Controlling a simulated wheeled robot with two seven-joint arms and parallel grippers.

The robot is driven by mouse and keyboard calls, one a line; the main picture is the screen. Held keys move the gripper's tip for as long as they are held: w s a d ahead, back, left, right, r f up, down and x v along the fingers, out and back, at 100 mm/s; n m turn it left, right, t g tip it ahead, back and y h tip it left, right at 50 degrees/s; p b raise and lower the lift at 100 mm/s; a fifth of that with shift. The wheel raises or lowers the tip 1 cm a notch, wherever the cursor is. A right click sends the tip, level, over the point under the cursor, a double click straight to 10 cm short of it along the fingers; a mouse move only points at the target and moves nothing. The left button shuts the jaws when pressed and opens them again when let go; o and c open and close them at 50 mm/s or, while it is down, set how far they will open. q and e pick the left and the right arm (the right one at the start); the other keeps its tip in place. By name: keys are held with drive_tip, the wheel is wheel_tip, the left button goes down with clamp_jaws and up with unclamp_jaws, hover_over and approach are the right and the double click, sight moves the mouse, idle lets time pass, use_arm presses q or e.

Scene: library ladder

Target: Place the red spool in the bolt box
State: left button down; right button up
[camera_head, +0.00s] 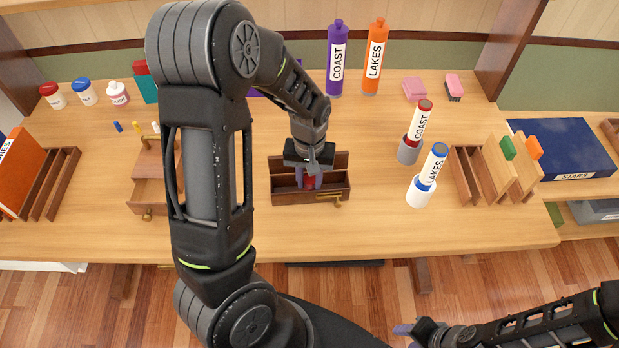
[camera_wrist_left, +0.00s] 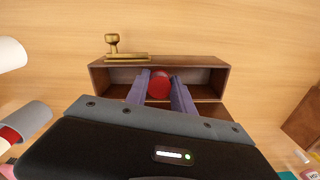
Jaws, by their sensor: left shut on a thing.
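The bolt box (camera_head: 283,197) is a dark brown wooden box near the middle of the table, open at the top, with a brass bolt on its front. It also shows in the wrist view (camera_wrist_left: 215,63), bolt at the top. My left gripper (camera_head: 309,180) points down over the box and is shut on the red spool (camera_wrist_left: 159,86), its purple fingers on either side. The spool (camera_head: 310,185) shows within the outline of the box opening; I cannot tell whether it touches the floor. My right gripper (camera_head: 405,330) is at the lower right, away from the box, its jaw state unclear.
A small wooden drawer unit (camera_head: 150,185) stands left of the box. A grey holder (camera_head: 409,151) and a white holder (camera_head: 420,192) with labelled tubes stand to the right. Purple (camera_head: 337,60) and orange (camera_head: 374,60) bottles stand behind. The table in front of the box is clear.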

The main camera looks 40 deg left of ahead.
sight(310, 181)
use_arm(q)
drive_tip(key=shift+f+b, duration=0.45)
drive_tip(key=shift+f, duration=0.1)
drive_tip(key=c, duration=1.1)
unclamp_jaws()
drive_tip(key=shift+r+p, duration=0.7)
drive_tip(key=shift+r, duration=0.15)
drive_tip(key=shift+w+r+b, duration=0.1)
drive_tip(key=shift+r+b, duration=0.2)
drive_tip(key=shift+r, duration=0.05)
wheel_tip(310, 181, up, 11)
drive_tip(key=shift+f+b, duration=0.1)
drive_tip(key=shift+b, duration=0.3)
